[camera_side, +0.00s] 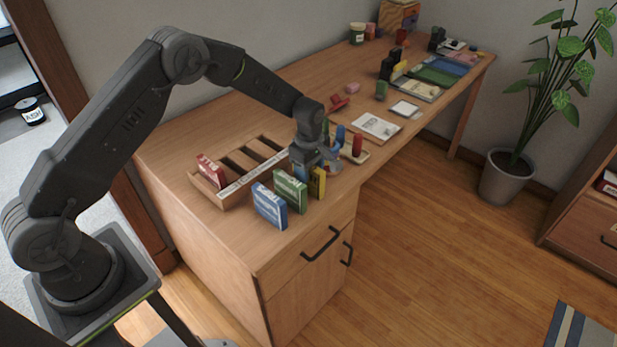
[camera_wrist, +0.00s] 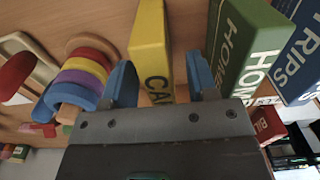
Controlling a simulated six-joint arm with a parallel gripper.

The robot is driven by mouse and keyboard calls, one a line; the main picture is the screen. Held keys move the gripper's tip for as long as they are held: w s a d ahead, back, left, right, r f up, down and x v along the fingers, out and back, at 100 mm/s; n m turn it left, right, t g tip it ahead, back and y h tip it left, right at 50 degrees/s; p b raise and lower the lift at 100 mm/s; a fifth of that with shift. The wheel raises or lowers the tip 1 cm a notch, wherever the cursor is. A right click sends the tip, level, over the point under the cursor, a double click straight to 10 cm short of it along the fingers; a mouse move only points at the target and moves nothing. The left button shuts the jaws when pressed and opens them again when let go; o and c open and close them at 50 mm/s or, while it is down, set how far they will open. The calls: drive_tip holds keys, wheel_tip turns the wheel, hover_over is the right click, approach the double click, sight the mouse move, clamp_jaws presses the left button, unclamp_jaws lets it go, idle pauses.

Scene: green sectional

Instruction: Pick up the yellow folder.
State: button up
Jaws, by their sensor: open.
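The yellow folder (camera_side: 318,183) stands upright on the desk, at the right end of a short row of folders. In the wrist view the yellow folder (camera_wrist: 150,45) shows its edge and part of a dark label, and the rest of the label is hidden by my gripper. My gripper (camera_wrist: 160,80) is open, with one blue finger on each side of the yellow folder and visible gaps. In the side view my gripper (camera_side: 317,165) is low, right at the folder's top.
A green folder (camera_side: 290,191) and a blue folder (camera_side: 269,206) stand close by on the left. A slotted wooden rack (camera_side: 217,197) holding a red folder (camera_side: 211,171) lies behind. A rainbow stacking toy (camera_wrist: 82,75) is close on the other side.

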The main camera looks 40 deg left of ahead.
drive_tip(key=shift+f, duration=0.8)
drive_tip(key=shift+c, duration=0.3)
clamp_jaws()
drive_tip(key=shift+r, duration=0.1)
